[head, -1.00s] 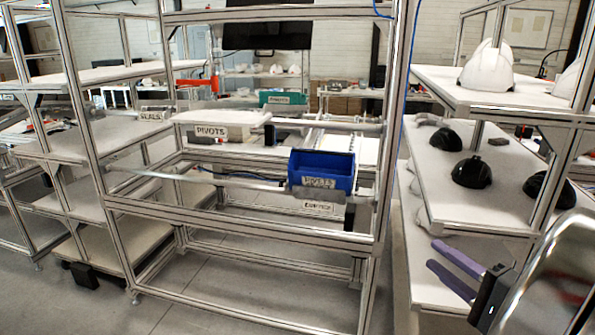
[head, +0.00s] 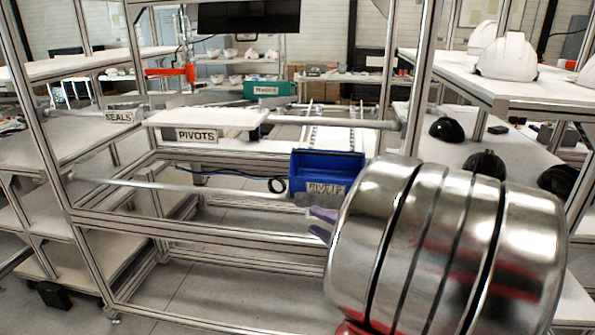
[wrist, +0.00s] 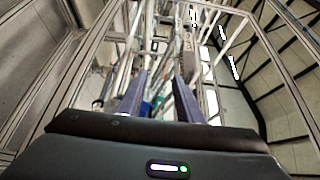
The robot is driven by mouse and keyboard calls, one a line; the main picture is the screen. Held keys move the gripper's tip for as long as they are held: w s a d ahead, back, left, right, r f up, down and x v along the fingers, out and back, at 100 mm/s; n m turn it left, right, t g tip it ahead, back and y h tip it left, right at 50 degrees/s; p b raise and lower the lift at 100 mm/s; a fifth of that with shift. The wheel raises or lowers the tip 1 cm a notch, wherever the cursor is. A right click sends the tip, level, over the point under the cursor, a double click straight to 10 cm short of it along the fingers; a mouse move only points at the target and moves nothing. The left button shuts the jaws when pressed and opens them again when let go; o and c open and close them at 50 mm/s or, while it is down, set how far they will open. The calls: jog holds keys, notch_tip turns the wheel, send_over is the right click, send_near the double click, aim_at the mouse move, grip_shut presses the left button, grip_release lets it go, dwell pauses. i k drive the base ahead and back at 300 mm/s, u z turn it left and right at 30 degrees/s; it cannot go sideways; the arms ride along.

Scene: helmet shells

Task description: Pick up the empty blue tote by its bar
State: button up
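The blue tote (head: 327,165) stands at the right end of the rack's middle level in the head view, with a white label on its front. No contents show in it, but its floor is mostly hidden. I cannot make out its bar clearly. My gripper (head: 320,224) has purple fingers just below and in front of the tote's lower front, seemingly apart from it. My arm hides part of the area to its right. In the wrist view my gripper (wrist: 160,78) has its fingers spread with nothing held.
Metal rack posts and rails (head: 408,90) frame the tote. A white board labelled PIVOTS (head: 205,120) lies to its left. A green tote (head: 268,90) stands behind. Black helmet shells (head: 447,129) and white ones (head: 507,57) sit on shelves at right.

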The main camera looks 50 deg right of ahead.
aim_at(322, 171)
jog(key=z, duration=0.1)
jog(key=i, duration=0.8)
jog(key=z, duration=0.8)
jog(key=i, duration=0.65)
jog(key=z, duration=0.45)
